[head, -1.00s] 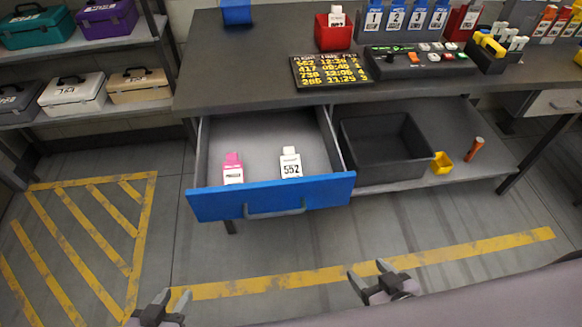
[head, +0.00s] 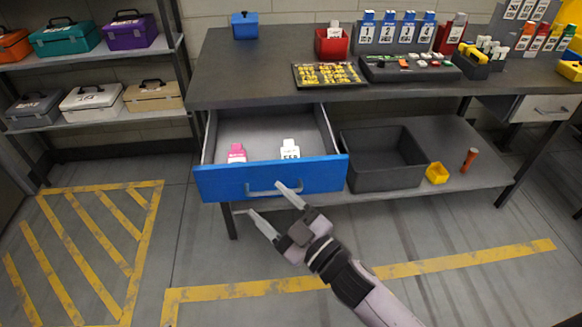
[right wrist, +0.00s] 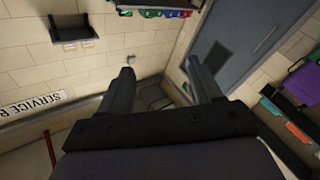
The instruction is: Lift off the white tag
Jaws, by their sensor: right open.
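A white tag (head: 289,149) with dark printing lies in the open blue-fronted drawer (head: 270,181), right of a pink tag (head: 237,153). The drawer front hides the lower end of both tags. My right gripper (head: 270,204) is open and empty, in front of the drawer and below its top edge in the head view. Its fingers also show spread in the right wrist view (right wrist: 160,85), with nothing between them. The tags are not in the right wrist view. My left gripper is out of view.
The desk (head: 230,75) overhangs the drawer's back. Shelves with toolboxes (head: 92,97) stand at the left.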

